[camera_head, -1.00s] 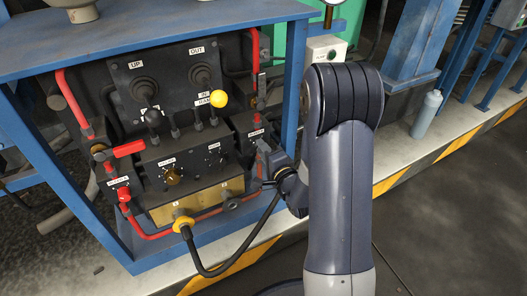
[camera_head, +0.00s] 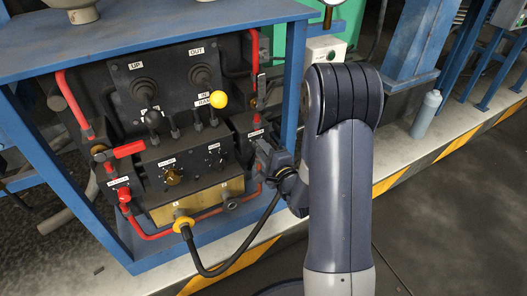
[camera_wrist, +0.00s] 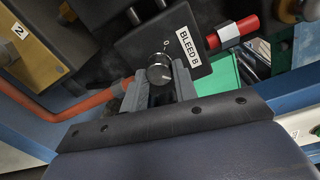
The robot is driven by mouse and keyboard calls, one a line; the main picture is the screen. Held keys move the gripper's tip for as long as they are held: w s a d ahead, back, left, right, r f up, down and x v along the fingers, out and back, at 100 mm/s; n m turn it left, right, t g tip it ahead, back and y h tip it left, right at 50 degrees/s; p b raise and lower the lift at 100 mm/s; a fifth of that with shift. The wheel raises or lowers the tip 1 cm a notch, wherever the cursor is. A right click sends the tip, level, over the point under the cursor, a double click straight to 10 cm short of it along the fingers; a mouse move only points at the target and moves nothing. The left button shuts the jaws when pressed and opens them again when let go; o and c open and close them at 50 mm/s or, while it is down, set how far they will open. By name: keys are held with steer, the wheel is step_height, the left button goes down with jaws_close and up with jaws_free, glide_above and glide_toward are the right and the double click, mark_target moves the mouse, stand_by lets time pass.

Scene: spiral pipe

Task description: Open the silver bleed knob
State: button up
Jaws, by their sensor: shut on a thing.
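The silver bleed knob (camera_wrist: 159,72) is a round knurled knob on a black plate labelled BLEED B (camera_wrist: 188,48) in the wrist view. A small "0" mark shows beside it on the plate. My gripper (camera_wrist: 160,80) has its two grey fingers on either side of the knob and is shut on it. In the head view my gripper (camera_head: 268,152) is at the right side of the control panel, and the knob is hidden there behind the gripper and arm.
An orange-red pipe (camera_wrist: 90,104) runs on the left. In the head view, a yellow ball lever (camera_head: 218,100), a red lever (camera_head: 130,149) and a black hose (camera_head: 235,255) are near. Blue frame posts (camera_head: 292,85) border the panel.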

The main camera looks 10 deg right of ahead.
steer(key=o, duration=1)
steer(key=shift+c, duration=0.2)
steer(key=p+v, duration=0.1)
steer(key=v, duration=0.9)
steer(key=shift+s, duration=0.4)
steer(key=shift+w+d+f, duration=0.1)
steer(key=b+x, duration=0.1)
steer(key=x, duration=0.9)
steer(key=shift+w, duration=0.35)
steer(key=shift+s, duration=0.15)
